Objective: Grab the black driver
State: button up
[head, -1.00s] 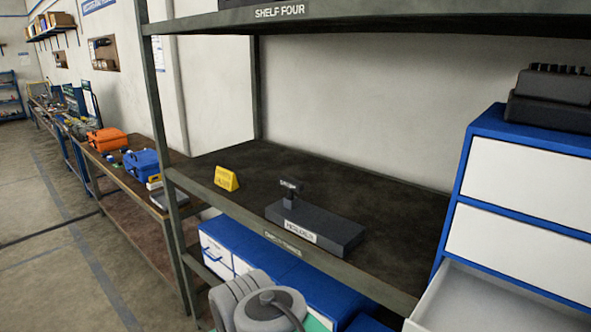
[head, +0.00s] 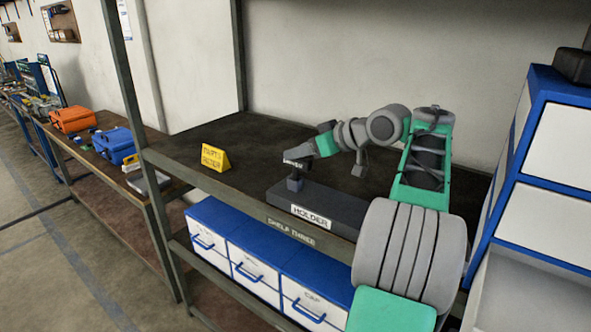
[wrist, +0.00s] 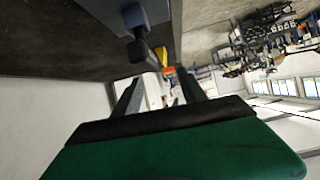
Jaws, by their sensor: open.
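The black driver (head: 296,164) is a small dark T-shaped tool standing upright in the dark holder (head: 345,204) on the shelf. In the wrist view the driver (wrist: 139,48) shows at the upper middle, above the fingers in the picture and outside the gap between them. My gripper (head: 304,152) reaches in from the right over the shelf, very close to the driver's top. In the wrist view my gripper (wrist: 158,82) is open, with nothing between its two fingers. The head view does not show clearly whether gripper and driver touch.
A yellow sign (head: 216,157) stands left of the holder. A shelf post (head: 122,90) rises at the front left. Blue-and-white drawers (head: 262,262) sit below the shelf, and a taller drawer cabinet (head: 545,140) stands at right. The shelf between sign and holder is clear.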

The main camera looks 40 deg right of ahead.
aim_at(302, 159)
jog(key=shift+n, duration=0.4)
jog(key=s+d, duration=0.1)
jog(key=s+d+f, duration=0.1)
jog(key=s+d, duration=0.1)
jog(key=shift+d+f, duration=0.1)
jog(key=shift+d, duration=0.05)
jog(key=x, duration=0.2)
jog(key=p+x, duration=0.1)
jog(key=x, duration=0.5)
jog(key=shift+a+r, duration=0.2)
jog(key=shift+a, duration=0.1)
jog(key=shift+s, duration=0.1)
jog(key=shift+c, duration=0.2)
grip_shut()
